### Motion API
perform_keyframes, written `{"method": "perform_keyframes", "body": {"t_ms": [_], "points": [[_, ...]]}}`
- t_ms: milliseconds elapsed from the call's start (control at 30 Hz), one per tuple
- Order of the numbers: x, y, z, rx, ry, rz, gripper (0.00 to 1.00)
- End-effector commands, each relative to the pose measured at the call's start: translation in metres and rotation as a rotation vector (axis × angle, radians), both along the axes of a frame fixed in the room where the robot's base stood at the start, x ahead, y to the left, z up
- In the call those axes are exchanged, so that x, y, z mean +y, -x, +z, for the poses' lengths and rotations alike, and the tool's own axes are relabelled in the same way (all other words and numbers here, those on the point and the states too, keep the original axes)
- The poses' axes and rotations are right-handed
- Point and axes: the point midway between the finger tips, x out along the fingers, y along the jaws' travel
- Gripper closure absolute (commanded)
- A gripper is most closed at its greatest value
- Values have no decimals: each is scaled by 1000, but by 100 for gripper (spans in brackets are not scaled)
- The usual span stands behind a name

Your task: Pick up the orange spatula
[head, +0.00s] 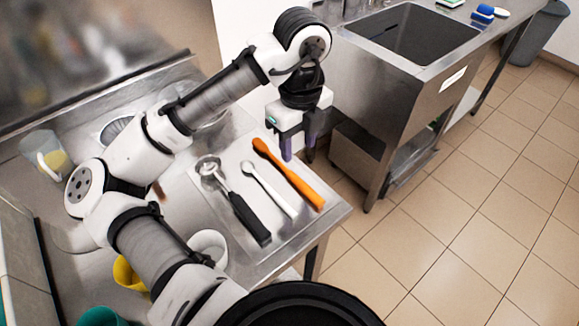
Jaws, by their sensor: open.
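The orange spatula (289,174) lies on the steel table near its right edge, slanting from upper left to lower right. My gripper (299,156) points down just beyond the spatula's upper part, at the table's right edge. Its two dark fingers are apart with nothing visible between them. The gripper looks higher than the table top, but its exact height above the spatula cannot be told from this one view.
A white spoon-like tool (269,190) and a black-handled scoop (245,213) lie left of the spatula. A clear jug (45,157), a yellow cup (128,274) and a white bowl (208,247) stand further left. A sink counter (352,92) stands behind; tiled floor (470,220) is open at right.

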Motion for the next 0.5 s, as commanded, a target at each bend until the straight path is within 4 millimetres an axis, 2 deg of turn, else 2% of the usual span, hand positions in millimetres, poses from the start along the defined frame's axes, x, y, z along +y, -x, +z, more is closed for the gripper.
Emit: {"method": "perform_keyframes", "body": {"t_ms": [200, 500], "points": [[0, 0, -38, 1, 2, 0, 56], [-2, 3, -59, 0, 0, 1, 56]]}}
